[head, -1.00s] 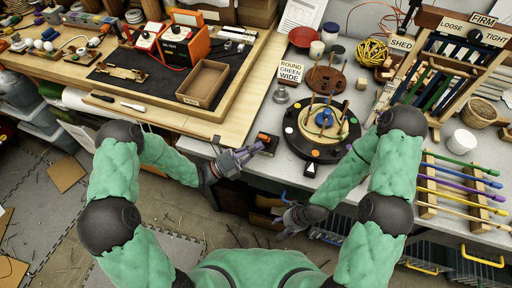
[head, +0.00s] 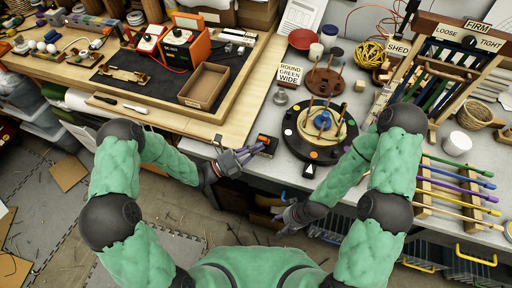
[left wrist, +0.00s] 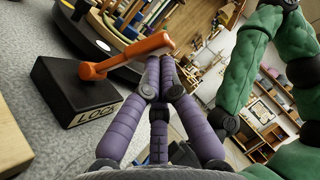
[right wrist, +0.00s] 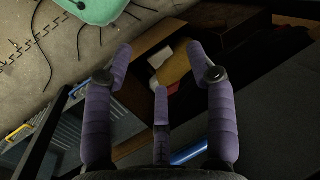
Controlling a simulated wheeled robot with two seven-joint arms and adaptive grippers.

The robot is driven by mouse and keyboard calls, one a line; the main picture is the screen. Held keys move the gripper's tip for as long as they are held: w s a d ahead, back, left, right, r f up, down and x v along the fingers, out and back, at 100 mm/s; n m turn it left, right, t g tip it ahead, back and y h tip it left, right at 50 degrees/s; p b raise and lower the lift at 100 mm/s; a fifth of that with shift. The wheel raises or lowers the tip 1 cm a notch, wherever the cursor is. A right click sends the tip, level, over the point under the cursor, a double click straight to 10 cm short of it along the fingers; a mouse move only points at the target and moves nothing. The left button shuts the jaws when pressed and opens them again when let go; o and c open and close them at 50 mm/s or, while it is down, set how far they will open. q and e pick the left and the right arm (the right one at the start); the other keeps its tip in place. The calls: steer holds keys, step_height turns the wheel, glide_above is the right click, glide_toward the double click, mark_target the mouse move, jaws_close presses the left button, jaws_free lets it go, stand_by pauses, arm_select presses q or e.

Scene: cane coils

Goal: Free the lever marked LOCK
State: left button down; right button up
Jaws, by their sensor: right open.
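The LOCK lever is an orange handle (left wrist: 140,48) on a black block with a LOCK label (left wrist: 72,95). In the head view the block (head: 268,140) stands at the bench's front edge, left of the round black turntable (head: 292,140). My left gripper (left wrist: 160,60) has its purple fingertips drawn together beside the free end of the handle. I cannot tell whether they touch it. In the head view my left gripper (head: 258,151) points right towards the block. My right gripper (right wrist: 160,55) is open and empty, below the bench's front edge in the head view (head: 279,207).
Right of the turntable stand a rack of coloured rods (head: 455,190) and a white cup (head: 457,143). A wooden LOOSE–TIGHT frame (head: 440,75) stands behind. Drawers and blue handles are below my right gripper.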

arm_select(q)
steer(key=shift+w+d+r+n+g+y+p, duration=0.5)
steer(key=shift+w+n+y+p, duration=0.65)
steer(key=shift+p, duration=1.8)
steer(key=shift+w+d+r+n+g+y+p, duration=0.5)
steer(key=shift+w+n+y+p, duration=0.65)
steer(key=shift+p, duration=1.75)
steer(key=shift+w+d+r+n+g+y+p, duration=0.25)
steer(key=shift+w+r+n+g+y+p, duration=0.4)
steer(key=shift+w+n+p, duration=1.55)
steer(key=shift+s+m+t+p, duration=0.25)
steer(key=shift+s+m+p, duration=0.5)
steer(key=shift+m, duration=0.15)
steer(key=shift+r+y, duration=0.1)
steer(key=shift+y, duration=0.15)
